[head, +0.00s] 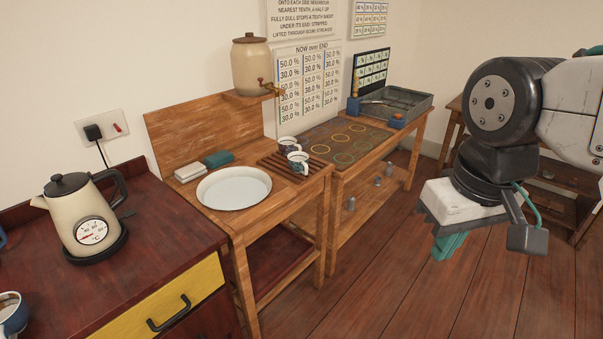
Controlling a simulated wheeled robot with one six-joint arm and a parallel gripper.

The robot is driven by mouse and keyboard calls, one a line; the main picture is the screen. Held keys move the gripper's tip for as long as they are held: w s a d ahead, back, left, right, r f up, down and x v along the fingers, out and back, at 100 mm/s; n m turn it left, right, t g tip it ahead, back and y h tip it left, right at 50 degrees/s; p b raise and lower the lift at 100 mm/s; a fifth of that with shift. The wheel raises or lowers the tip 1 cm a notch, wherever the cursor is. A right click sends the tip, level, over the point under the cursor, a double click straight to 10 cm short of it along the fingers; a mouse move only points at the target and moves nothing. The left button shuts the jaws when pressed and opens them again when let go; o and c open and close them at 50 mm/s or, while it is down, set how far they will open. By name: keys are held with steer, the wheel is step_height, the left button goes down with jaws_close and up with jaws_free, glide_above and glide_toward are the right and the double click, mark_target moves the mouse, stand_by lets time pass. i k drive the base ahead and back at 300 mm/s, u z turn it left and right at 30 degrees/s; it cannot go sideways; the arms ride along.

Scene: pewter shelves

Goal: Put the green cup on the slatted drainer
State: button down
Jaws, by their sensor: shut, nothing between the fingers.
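The slatted drainer (272,162) is a low rack of brown wooden slats on the wooden washstand, right of the white basin. Two small cups stand on it: a rear cup (287,145) and a front cup (298,162), both pale with dark bluish markings. I cannot pick out a clearly green cup. My gripper (449,246) hangs over the floor at the right, well away from the drainer. Its green fingers point down, shut and empty.
A cream kettle (84,222) stands on the dark red counter (150,232). A crock with a tap (250,66) stands on a ledge above. A table with ringed marks (345,143) adjoins. Floor between is clear.

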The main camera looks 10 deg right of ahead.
mark_target(296, 156)
steer(key=u, duration=0.3)
steer(key=k, duration=0.2)
steer(key=z, duration=1.15)
steer(key=i, duration=1.35)
steer(key=u, duration=0.95)
steer(key=i, duration=0.55)
steer(key=u, duration=0.5)
